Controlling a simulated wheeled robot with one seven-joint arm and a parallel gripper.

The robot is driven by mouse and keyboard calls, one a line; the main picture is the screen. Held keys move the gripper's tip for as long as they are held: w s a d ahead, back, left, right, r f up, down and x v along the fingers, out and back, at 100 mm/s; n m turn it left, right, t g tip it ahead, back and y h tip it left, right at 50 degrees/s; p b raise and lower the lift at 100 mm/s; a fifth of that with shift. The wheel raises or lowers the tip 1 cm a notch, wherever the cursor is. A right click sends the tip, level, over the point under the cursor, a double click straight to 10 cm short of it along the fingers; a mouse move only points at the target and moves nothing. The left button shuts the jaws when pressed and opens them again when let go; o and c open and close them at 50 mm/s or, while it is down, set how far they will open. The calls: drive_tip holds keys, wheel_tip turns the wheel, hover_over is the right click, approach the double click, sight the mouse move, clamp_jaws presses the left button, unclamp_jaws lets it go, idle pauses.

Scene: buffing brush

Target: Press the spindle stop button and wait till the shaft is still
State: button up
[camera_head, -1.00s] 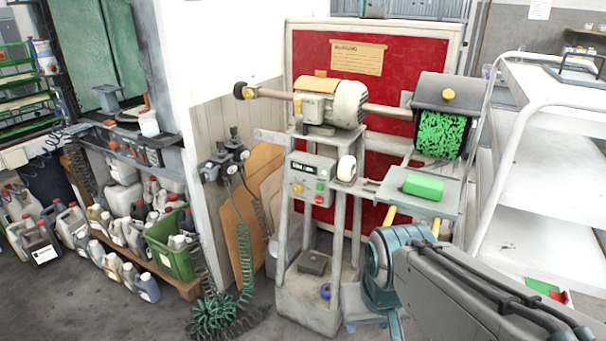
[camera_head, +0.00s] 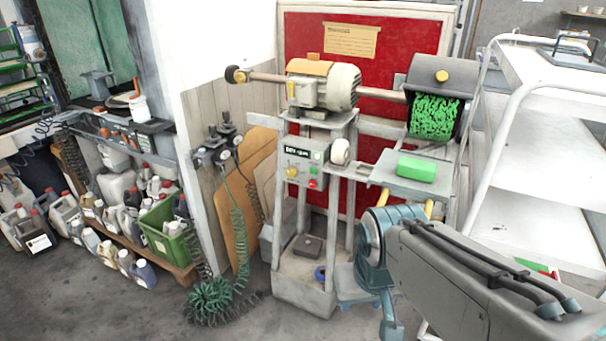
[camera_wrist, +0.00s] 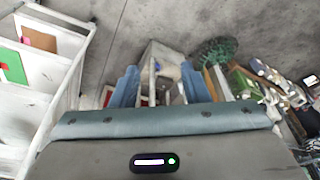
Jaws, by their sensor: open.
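The buffing machine (camera_head: 322,90) stands on a grey pedestal in the head view. Its shaft (camera_head: 382,94) runs from the motor to a green brush (camera_head: 435,117) under a grey hood. I cannot tell whether the shaft turns. A control box (camera_head: 303,164) below the motor carries a small display, a yellow knob, a green button and a red button (camera_head: 313,184). The display is too small to read surely. My gripper (camera_wrist: 158,87) is open and empty in the wrist view, its blue fingers apart, pointing down toward the pedestal's base. In the head view my arm is low, right of the box.
A green block (camera_head: 417,169) lies on a small shelf (camera_head: 380,180) right of the control box. A white shelf cart (camera_head: 530,185) stands close on the right. Green coiled hose (camera_head: 210,300) lies on the floor left of the pedestal. Jugs and a green crate (camera_head: 168,238) are further left.

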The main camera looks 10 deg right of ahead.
drive_tip(key=shift+c, duration=0.2)
clamp_jaws()
idle(1.5)
